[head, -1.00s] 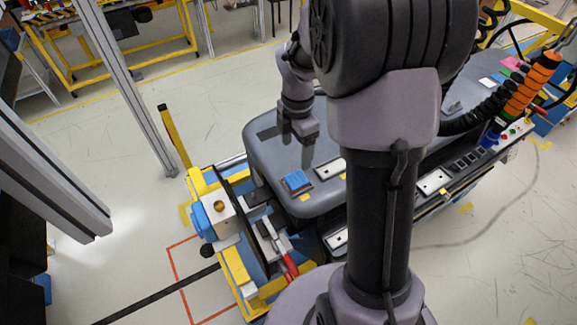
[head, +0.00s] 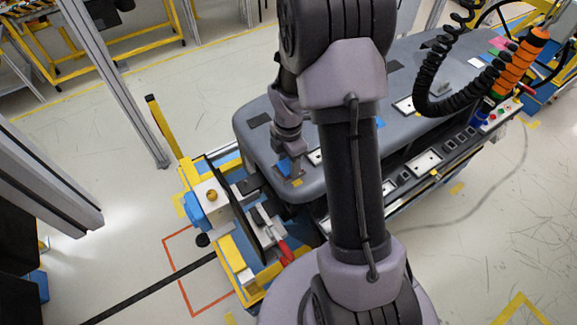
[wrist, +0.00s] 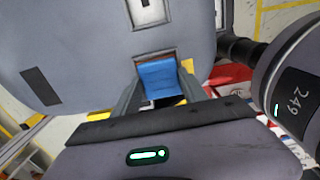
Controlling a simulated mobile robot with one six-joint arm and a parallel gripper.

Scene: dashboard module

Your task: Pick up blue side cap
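The blue side cap (head: 284,167) sits near the front left corner of the grey dashboard module (head: 330,103). In the wrist view the cap (wrist: 160,78) lies in a shallow framed recess. My gripper (head: 293,172) is down at the cap and partly hides it in the head view. In the wrist view my gripper (wrist: 161,88) has its fingers apart, one on each side of the cap. The gap on each side is very small; I cannot tell whether the fingers touch it. The cap's near lower end is in shadow.
A yellow and blue fixture with a dark upright panel (head: 231,201) and a red-handled clamp (head: 284,251) stands close at the module's left. An orange tool with a coiled black hose (head: 521,63) hangs at the right. The floor at the left is mostly open.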

